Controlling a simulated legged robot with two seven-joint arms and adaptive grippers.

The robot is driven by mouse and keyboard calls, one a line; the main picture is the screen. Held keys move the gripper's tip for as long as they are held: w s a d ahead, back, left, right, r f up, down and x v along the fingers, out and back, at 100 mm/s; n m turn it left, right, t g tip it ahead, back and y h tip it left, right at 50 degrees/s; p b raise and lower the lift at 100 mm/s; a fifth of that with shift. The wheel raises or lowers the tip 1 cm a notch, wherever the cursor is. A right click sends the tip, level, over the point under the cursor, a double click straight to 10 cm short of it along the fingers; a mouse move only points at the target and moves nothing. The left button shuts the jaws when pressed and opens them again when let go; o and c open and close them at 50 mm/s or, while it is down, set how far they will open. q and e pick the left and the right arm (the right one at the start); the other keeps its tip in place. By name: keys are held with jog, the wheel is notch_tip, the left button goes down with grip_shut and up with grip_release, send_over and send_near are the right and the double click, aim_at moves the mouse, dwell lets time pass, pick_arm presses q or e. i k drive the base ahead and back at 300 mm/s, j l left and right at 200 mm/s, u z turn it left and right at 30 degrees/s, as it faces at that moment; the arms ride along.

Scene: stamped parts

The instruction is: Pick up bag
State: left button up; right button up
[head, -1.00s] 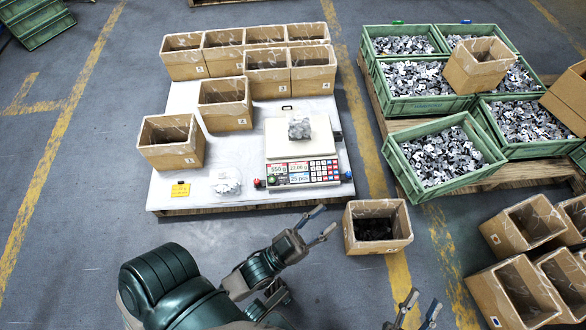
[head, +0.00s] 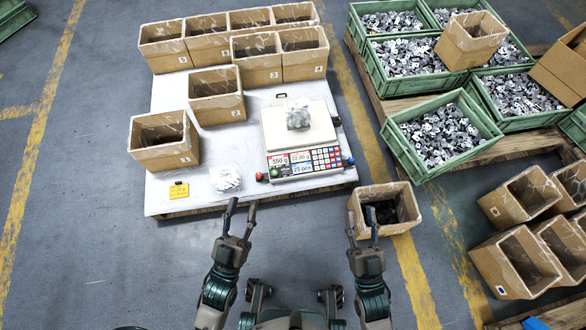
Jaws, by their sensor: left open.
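A clear bag of grey metal parts (head: 298,118) sits on the pan of the weighing scale (head: 303,160). A second crumpled clear bag, whitish (head: 227,180), lies on the white tabletop left of the scale. My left gripper (head: 241,212) is open and empty, just in front of the table's near edge, below the crumpled bag. My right gripper (head: 362,230) has its fingers apart and empty, beside a cardboard box with dark contents (head: 384,208). Neither gripper touches a bag.
Several open cardboard boxes (head: 215,97) line the back and left of the white table (head: 180,204). A yellow note (head: 179,190) lies near its front. Green crates of metal parts (head: 440,137) stand on a pallet at right. More boxes (head: 513,262) are at lower right.

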aim_at(298, 112)
jog(key=u, duration=1.25)
jog(key=z, duration=0.65)
jog(key=i+z, duration=0.1)
jog(key=z, duration=0.75)
jog(key=i+j+z, duration=0.1)
jog(key=z, duration=0.3)
jog(key=j+z, duration=0.1)
jog(key=z, duration=0.35)
jog(key=i+j+z, duration=0.1)
jog(key=z, duration=0.3)
jog(key=i+j, duration=0.1)
jog(key=j, duration=0.3)
jog(key=i+j, duration=0.15)
jog(key=j, duration=0.25)
jog(key=i+j+z, duration=0.1)
jog(key=j, duration=0.3)
